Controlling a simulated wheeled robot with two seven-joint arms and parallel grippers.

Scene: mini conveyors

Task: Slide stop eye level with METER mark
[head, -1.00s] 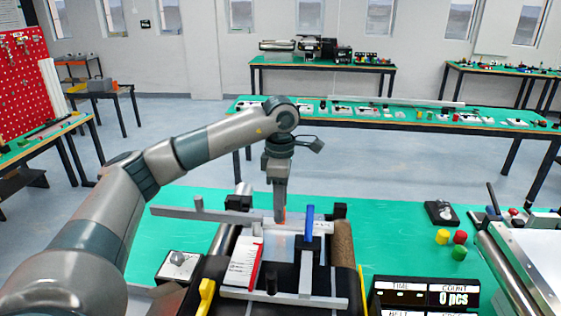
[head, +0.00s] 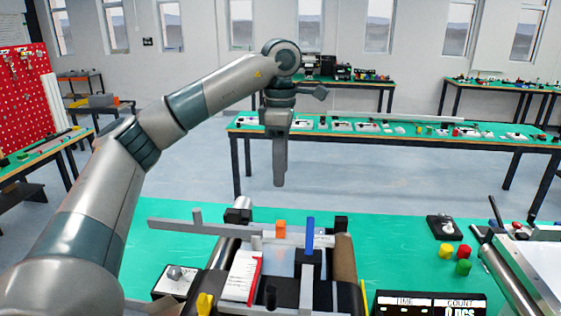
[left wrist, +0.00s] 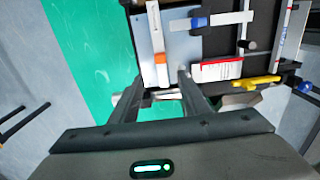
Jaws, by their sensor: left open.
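A small orange block (head: 280,229) sits on the pale rail (head: 190,226) that crosses the far side of the mini conveyor. It also shows in the left wrist view (left wrist: 160,58). A blue upright piece (head: 310,234) stands to its right, and shows in the left wrist view (left wrist: 199,22). Which piece is the stop eye I cannot tell; no METER lettering is readable. My left gripper (head: 279,184) points down above the orange block, clear of it. Its fingers (left wrist: 157,88) are open and empty in the left wrist view. My right gripper is not in view.
A white card with a red edge (head: 241,275) lies on the conveyor, near a yellow knob (head: 205,303). A grey knob box (head: 175,281) stands to the left. Coloured buttons (head: 463,251) and a counter display (head: 432,304) are at right. Green tabletop is clear at left.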

